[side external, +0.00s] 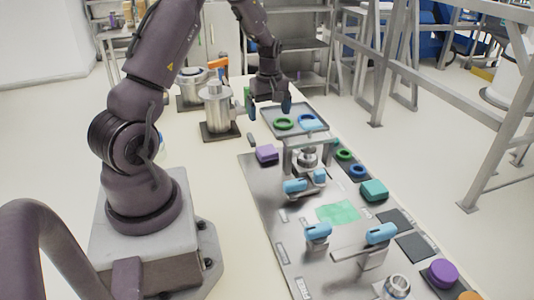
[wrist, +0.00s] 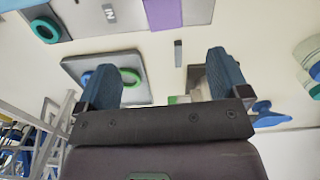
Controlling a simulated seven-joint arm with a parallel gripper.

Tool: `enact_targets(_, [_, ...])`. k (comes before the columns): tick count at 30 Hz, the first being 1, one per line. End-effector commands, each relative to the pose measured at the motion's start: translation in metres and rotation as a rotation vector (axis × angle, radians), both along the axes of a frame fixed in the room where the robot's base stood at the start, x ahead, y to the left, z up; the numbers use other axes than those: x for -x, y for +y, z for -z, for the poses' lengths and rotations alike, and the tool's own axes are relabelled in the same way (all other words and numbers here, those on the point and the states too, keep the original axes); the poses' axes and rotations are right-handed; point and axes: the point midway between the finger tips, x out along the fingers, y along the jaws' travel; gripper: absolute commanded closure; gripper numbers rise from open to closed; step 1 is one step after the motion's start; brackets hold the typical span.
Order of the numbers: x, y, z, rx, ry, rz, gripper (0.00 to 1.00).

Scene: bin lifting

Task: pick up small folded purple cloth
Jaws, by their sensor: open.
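The small folded purple cloth (side external: 266,154) looks like a compact, block-shaped purple piece. It lies at the far left corner of the grey metal board, and in the wrist view a purple patch (wrist: 163,12) is cut off by the top edge. My gripper (side external: 269,108) is open and empty, raised beyond the cloth near the grey tray. In the wrist view the two blue fingers of my gripper (wrist: 165,66) stand wide apart, with the cloth ahead of them and not between them.
The grey tray (side external: 301,131) holds green and blue rings. A metal frame (side external: 305,141) and blue-handled clamps (side external: 318,232) stand on the board. Metal canisters (side external: 217,105) stand to the left.

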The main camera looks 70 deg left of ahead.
Motion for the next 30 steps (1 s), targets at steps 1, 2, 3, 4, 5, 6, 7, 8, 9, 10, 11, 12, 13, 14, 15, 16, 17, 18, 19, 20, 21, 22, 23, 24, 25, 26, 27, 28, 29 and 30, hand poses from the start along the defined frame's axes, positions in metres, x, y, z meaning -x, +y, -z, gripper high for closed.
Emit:
enact_targets(1, [0.001,0.0,0.006,0.002,0.003,-0.009,0.06])
enact_targets(2, [0.001,0.0,0.01,0.003,0.004,-0.01,0.06])
enact_targets(3, [0.001,-0.001,0.017,0.004,0.005,-0.01,0.06])
enact_targets(4, [0.001,-0.001,0.023,0.004,0.005,-0.01,0.06])
enact_targets(5, [0.001,-0.001,0.029,0.005,0.005,-0.009,0.06])
enact_targets(6, [0.001,-0.001,0.037,0.005,0.005,-0.008,0.06])
enact_targets(7, [0.001,-0.001,0.043,0.004,0.005,-0.007,0.06])
enact_targets(8, [0.002,-0.001,0.048,0.005,0.005,-0.007,0.06])
enact_targets(9, [0.002,-0.001,0.055,0.004,0.004,-0.007,0.06])
enact_targets(10, [0.001,-0.001,0.06,0.004,0.004,-0.007,0.06])
enact_targets(11, [0.001,-0.001,0.063,0.003,0.004,-0.007,0.06])
enact_targets(12, [0.001,-0.001,0.068,0.003,0.003,-0.006,0.06])
enact_targets(13, [0.001,-0.001,0.07,0.003,0.002,-0.006,0.06])
enact_targets(14, [0.001,-0.001,0.072,0.003,0.002,-0.006,0.06])
enact_targets(15, [0.001,-0.001,0.074,0.002,0.001,-0.005,0.06])
enact_targets(16, [0.001,-0.001,0.076,0.002,0.001,-0.005,0.06])
enact_targets(17, [0.001,-0.001,0.077,0.002,0.002,-0.005,0.06])
enact_targets(18, [0.002,-0.002,0.081,0.003,0.002,-0.005,0.06])
enact_targets(19, [0.003,-0.002,0.085,0.003,0.003,-0.005,0.06])
enact_targets(20, [0.003,-0.002,0.089,0.004,0.004,-0.005,0.06])
enact_targets(21, [0.004,-0.003,0.095,0.004,0.004,-0.005,0.06])
enact_targets(22, [0.005,-0.003,0.1,0.004,0.004,-0.005,0.06])
enact_targets(23, [0.006,-0.004,0.105,0.005,0.004,-0.005,0.06])
enact_targets(24, [0.006,-0.004,0.111,0.004,0.004,-0.004,0.06])
enact_targets(25, [0.006,-0.003,0.115,0.003,0.003,-0.004,0.06])
enact_targets(26, [0.006,-0.003,0.119,0.003,0.004,-0.004,0.06])
enact_targets(27, [0.006,-0.003,0.122,0.003,0.003,-0.005,0.06])
enact_targets(28, [0.006,-0.003,0.124,0.002,0.002,-0.005,0.06])
enact_targets(29, [0.006,-0.003,0.126,0.002,0.002,-0.005,0.06])
enact_targets(30, [0.006,-0.003,0.127,0.002,0.001,-0.005,0.06])
